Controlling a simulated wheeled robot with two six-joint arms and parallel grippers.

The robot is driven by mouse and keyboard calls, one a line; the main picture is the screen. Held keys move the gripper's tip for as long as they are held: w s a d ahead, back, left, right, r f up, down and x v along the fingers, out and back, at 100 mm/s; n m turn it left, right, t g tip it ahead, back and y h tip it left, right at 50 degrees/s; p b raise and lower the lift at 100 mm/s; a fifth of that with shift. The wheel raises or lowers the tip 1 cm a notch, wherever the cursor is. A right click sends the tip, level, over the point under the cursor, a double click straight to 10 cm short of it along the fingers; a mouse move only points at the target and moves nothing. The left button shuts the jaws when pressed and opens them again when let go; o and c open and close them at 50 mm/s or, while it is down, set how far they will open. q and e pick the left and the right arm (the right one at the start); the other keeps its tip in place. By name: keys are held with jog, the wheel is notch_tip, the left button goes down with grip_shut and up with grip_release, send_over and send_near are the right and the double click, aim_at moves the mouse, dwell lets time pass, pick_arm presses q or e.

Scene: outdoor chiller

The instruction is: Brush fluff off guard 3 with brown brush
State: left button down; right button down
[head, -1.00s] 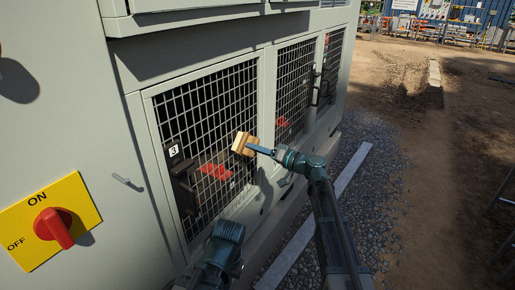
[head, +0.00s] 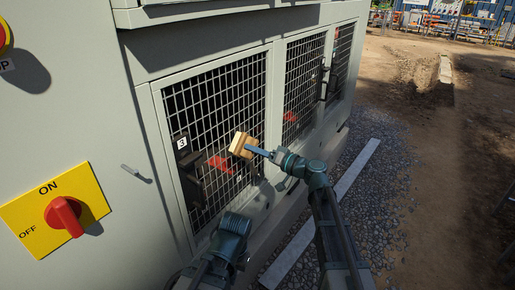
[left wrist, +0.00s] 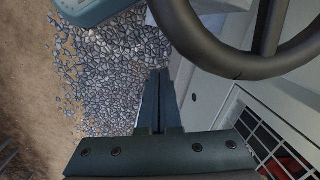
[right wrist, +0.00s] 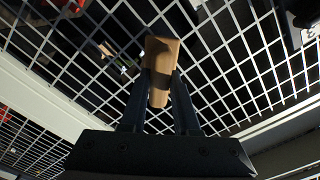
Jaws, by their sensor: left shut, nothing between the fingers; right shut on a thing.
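Guard 3 (head: 222,95) is a wire mesh panel in the grey cabinet, with a white "3" label (head: 182,143) behind or on its left side. The brown brush (head: 242,145) is a wooden block held in front of the mesh. My right gripper (head: 262,152) is shut on the brush. The brush (right wrist: 160,65) also shows between the fingers in the right wrist view, with mesh behind it. I cannot tell whether the bristles touch the mesh. No fluff is clearly seen. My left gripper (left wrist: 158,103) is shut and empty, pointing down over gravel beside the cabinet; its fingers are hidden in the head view.
A yellow ON/OFF plate with a red switch (head: 64,215) is at the left. A small handle (head: 134,172) juts from the panel. More mesh guards (head: 303,85) continue to the right. Gravel (head: 375,185) and a pale kerb strip (head: 325,205) lie alongside. Dirt ground is open at right.

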jog(key=shift+s+a, duration=0.55)
jog(key=shift+s, duration=0.05)
jog(key=shift+s, duration=0.1)
jog(key=s+a, duration=0.2)
jog(key=s, duration=0.1)
jog(key=shift+a, duration=0.1)
jog(key=shift+s, duration=0.1)
jog(key=shift+v, duration=3)
jog(key=v, duration=0.3)
